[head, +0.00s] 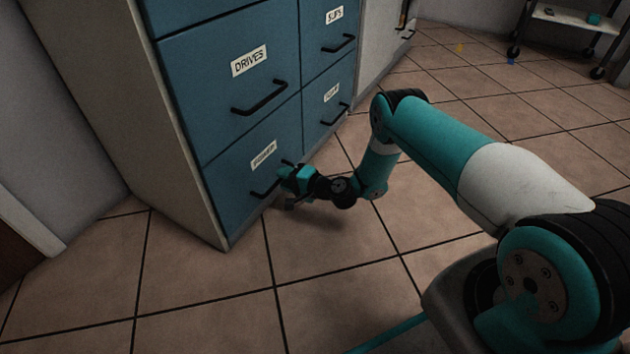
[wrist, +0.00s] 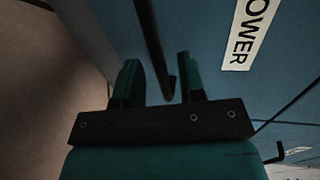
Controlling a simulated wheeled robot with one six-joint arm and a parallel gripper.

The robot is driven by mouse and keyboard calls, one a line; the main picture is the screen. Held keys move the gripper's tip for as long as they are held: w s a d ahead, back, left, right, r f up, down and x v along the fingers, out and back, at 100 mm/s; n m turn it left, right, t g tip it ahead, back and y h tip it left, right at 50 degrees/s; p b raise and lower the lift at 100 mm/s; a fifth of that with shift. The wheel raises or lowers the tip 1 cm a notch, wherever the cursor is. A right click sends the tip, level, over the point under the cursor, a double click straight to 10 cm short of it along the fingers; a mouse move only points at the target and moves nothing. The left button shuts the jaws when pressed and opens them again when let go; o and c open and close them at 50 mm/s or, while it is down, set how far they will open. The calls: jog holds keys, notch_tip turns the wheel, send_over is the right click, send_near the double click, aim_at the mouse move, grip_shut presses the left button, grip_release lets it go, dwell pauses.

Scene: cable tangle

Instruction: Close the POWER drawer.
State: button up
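The POWER drawer (head: 235,195) is the lower left blue drawer of the cabinet in the head view. Its front looks about flush with the drawers around it. Its white label (head: 264,154) also shows in the wrist view (wrist: 248,32). My gripper (head: 287,183) is at the right part of the drawer's black handle (head: 262,192) and hides some of it. In the wrist view, my gripper (wrist: 158,68) has its two fingers apart, with the dark handle bar (wrist: 150,40) between them. A gap shows on each side of the bar, so the fingers do not grip it.
The DRIVES drawer (head: 215,85) above looks shut, with its handle (head: 260,98) standing out. Two more drawers sit to the right, the upper one labelled SLIPS (head: 335,15). The tiled floor (head: 190,270) in front is clear. A wheeled cart (head: 570,22) stands far off.

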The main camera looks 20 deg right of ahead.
jog(key=p+v, duration=0.9)
jog(key=v, duration=0.6)
jog(key=shift+s+d+p, duration=0.15)
jog(key=shift+s+p, duration=0.05)
jog(key=shift+p, duration=0.1)
